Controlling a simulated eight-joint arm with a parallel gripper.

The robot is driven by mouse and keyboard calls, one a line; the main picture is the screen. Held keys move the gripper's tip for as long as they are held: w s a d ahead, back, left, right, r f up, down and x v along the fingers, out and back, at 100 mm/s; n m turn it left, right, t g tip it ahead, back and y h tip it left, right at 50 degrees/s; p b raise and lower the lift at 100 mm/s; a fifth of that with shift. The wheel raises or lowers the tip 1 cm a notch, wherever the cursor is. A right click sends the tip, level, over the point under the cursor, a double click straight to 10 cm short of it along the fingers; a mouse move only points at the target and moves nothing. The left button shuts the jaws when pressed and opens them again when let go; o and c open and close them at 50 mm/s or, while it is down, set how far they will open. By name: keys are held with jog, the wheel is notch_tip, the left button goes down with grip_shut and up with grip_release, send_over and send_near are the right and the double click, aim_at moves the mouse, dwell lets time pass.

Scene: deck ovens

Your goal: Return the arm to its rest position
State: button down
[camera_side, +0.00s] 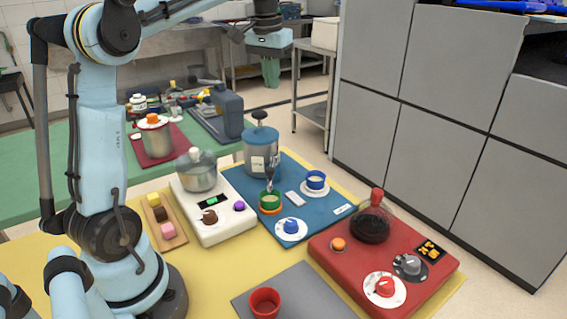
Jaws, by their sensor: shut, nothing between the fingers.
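My arm rises at the left of the side view and reaches right along the top edge. My gripper (269,42) is at the top centre, high above the far side of the table and clear of everything on it. It is shut and holds nothing. Its fingers are small and hard to make out here.
A white appliance (222,226) with a glass pot (196,172) and a wooden tray (176,241) of coloured blocks are near my arm. A red appliance (336,269) is at the right. A red cup (265,302) stands on a grey mat (309,292) in front. Grey cabinets (425,120) stand behind.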

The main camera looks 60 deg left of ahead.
jog(key=s+d+f+m+t, duration=0.2)
jog(key=s+d+f, duration=0.3)
jog(key=d, duration=0.5)
jog(key=s+d+f+m+t, duration=0.2)
jog(key=s+d+f+t, duration=0.2)
jog(key=s+d+f, duration=0.2)
jog(key=d+f, duration=0.2)
jog(key=d, duration=0.1)
jog(key=shift+s+d+m+h, duration=0.25)
jog(key=shift+d+m+h, duration=0.05)
jog(key=shift+d+m, duration=0.1)
